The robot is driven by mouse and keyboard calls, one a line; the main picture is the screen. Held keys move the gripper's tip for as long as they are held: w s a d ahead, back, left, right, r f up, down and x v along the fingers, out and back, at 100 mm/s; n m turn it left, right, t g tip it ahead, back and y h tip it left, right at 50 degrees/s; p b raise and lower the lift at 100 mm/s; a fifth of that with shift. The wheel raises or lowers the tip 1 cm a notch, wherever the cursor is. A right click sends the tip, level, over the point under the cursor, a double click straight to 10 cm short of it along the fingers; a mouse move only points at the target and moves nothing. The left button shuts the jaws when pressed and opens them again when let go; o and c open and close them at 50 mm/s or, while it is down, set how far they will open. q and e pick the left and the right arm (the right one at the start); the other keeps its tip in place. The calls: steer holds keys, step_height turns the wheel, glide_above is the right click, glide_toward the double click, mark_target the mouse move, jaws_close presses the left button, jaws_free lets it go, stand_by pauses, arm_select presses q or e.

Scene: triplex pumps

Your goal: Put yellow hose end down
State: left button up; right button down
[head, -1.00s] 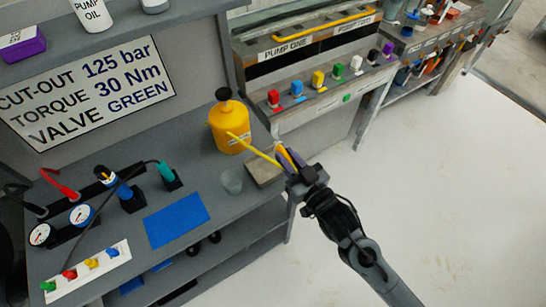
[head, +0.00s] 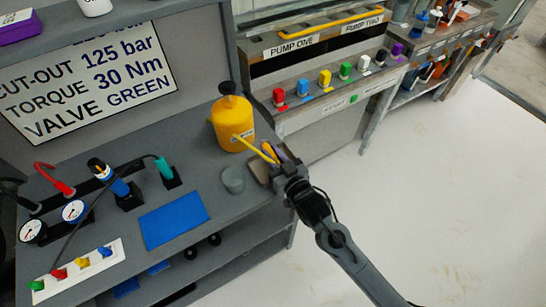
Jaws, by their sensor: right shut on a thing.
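The yellow bottle (head: 228,124) with a black cap stands on the grey bench near its right end. A thin yellow hose (head: 252,147) slants down to the right from the front of the bottle. My right gripper (head: 276,155) is shut on the end of the yellow hose, at the right edge of the bench. The fingers largely hide the hose end. I cannot tell whether the end touches the block below. My left gripper is not in view.
A grey cup (head: 233,181) stands left of a brownish block (head: 258,170) below the hose. A blue mat (head: 174,225) lies further left. Gauges, coloured knobs and a sign (head: 86,84) are on the left. The pump panel (head: 318,105) with coloured valves stands behind.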

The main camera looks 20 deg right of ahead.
steer(key=shift+f, duration=0.25)
steer(key=shift+f, duration=0.3)
steer(key=c, duration=1)
jaws_free()
steer(key=shift+r, duration=0.15)
